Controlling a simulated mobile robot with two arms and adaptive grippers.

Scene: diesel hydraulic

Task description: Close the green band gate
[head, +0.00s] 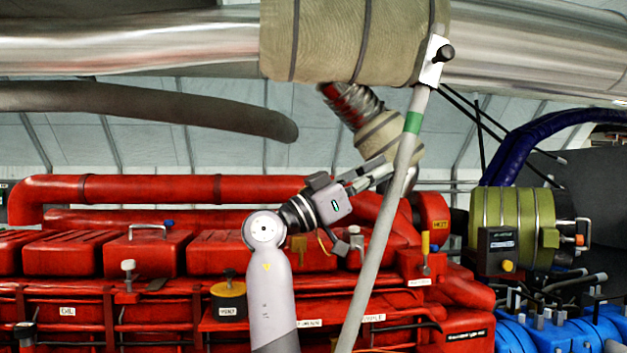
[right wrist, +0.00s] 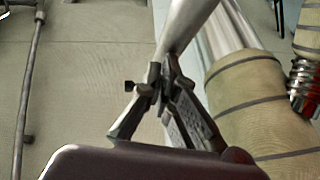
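The green band gate is a long pale grey bar (head: 376,245) with a green band (head: 413,122) near its top. It stands tilted, its top to the right by a white plate with a black knob (head: 445,53). My right gripper (head: 390,170) meets the bar from the left, below the green band. In the right wrist view its fingers (right wrist: 162,72) come together on the grey bar (right wrist: 187,22) and look shut on it. The fingers hide part of the bar there. The bar's lower end is out of the head view. My left gripper is not in view.
Red engine covers (head: 150,254) and red pipes fill the space behind my right arm. A large silver pipe with beige lagging (head: 340,40) crosses overhead. A green-yellow cylinder (head: 508,225) and blue parts (head: 560,335) stand at the right.

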